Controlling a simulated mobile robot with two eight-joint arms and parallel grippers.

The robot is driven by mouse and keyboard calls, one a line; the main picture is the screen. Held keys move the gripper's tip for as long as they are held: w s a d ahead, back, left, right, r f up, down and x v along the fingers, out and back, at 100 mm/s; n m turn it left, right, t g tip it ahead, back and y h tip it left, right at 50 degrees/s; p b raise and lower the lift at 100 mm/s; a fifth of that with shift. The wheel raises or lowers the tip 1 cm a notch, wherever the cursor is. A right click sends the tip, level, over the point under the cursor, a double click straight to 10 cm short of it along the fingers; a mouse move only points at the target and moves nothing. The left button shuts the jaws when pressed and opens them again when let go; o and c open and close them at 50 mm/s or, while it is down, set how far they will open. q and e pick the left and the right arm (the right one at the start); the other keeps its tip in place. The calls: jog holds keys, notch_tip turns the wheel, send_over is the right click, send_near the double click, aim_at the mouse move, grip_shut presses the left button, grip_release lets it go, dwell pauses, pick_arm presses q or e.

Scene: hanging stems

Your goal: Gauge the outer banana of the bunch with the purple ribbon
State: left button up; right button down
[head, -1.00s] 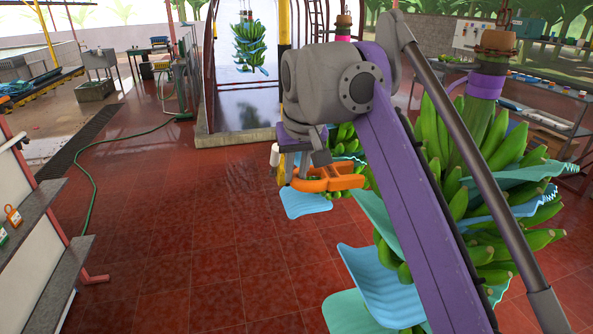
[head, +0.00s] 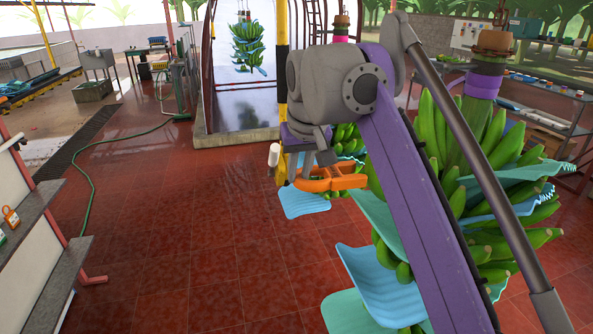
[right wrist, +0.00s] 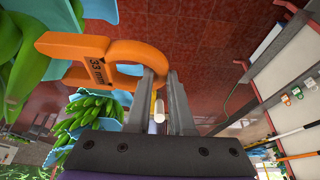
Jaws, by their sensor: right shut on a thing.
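The bunch with the purple ribbon (head: 484,84) hangs at the right in the head view, its green bananas (head: 433,130) fanned in tiers with blue-green sheets between them. My right arm crosses in front and hides part of it. My right gripper (head: 300,176) is shut on an orange gauge (head: 338,178), left of the bunch. In the right wrist view the fingers (right wrist: 162,75) pinch the gauge's looped end, and its face (right wrist: 95,68) reads "33 mm". Its far end overlaps green bananas (right wrist: 12,65) at the left; I cannot tell if they touch. My left gripper is out of view.
A bunch with a pink ribbon (head: 341,38) hangs behind my right arm. Another bunch (head: 248,45) hangs far back. A grey shelf (head: 50,270) with orange and green tags stands at the left. The red tiled floor between is clear; a green hose (head: 90,165) crosses it.

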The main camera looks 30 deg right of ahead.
aim_at(315, 169)
jog(key=shift+s+d, duration=0.2)
jog(key=shift+d, duration=0.7)
jog(key=shift+s+d, duration=0.2)
jog(key=shift+d, duration=0.65)
jog(key=shift+a, duration=0.15)
dwell(0.5)
